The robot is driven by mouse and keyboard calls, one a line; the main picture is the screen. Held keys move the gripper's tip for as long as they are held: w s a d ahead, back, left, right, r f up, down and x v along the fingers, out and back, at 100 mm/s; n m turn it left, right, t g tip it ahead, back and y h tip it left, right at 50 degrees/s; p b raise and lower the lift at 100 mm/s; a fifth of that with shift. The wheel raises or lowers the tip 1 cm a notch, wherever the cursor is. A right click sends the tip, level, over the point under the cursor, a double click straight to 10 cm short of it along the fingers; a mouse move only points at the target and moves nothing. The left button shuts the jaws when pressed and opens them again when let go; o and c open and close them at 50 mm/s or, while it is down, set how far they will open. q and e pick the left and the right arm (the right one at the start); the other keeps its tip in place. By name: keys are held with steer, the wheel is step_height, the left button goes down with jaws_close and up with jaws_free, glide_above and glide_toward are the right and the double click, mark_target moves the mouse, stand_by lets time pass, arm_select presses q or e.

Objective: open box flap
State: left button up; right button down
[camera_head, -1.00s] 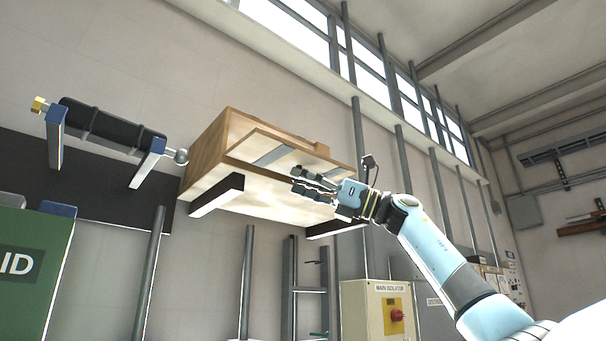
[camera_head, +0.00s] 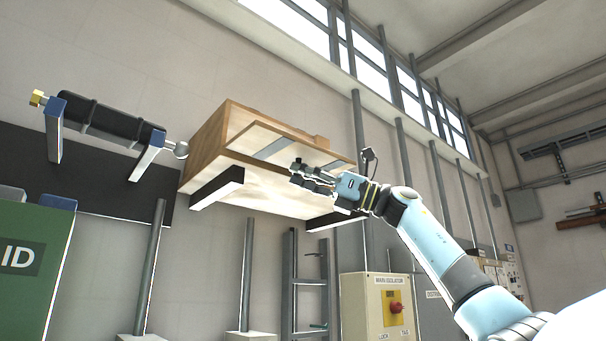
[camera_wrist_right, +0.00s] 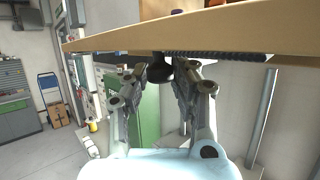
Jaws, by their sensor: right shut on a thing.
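A wooden box (camera_head: 207,143) sits high on the wall on two dark brackets. The exact contact is partly hidden by the fingers. My left gripper is out of view.
A black cylinder (camera_head: 108,122) on blue-topped brackets is mounted left of the box. A green cabinet (camera_head: 30,260) stands at lower left. Grey vertical pipes run beneath the box.

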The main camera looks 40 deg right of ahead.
mark_target(304, 157)
steer(key=r+p, duration=0.2)
steer(key=r, duration=0.1)
steer(key=shift+s+r+p, duration=0.25)
steer(key=shift+s+p, duration=0.1)
steer(key=c, duration=1.5)
jaws_free()
steer(key=shift+c, duration=0.2)
steer(key=o, duration=0.5)
steer(key=shift+s+d, duration=0.1)
steer(key=shift+s, duration=0.1)
steer(key=shift+c, duration=0.2)
steer(key=shift+f, duration=0.15)
steer(key=shift+d+f, duration=0.15)
steer(key=shift+s+d+f, duration=0.15)
steer(key=shift+d, duration=0.1)
steer(key=v, duration=1.1)
steer(key=shift+s, duration=0.2)
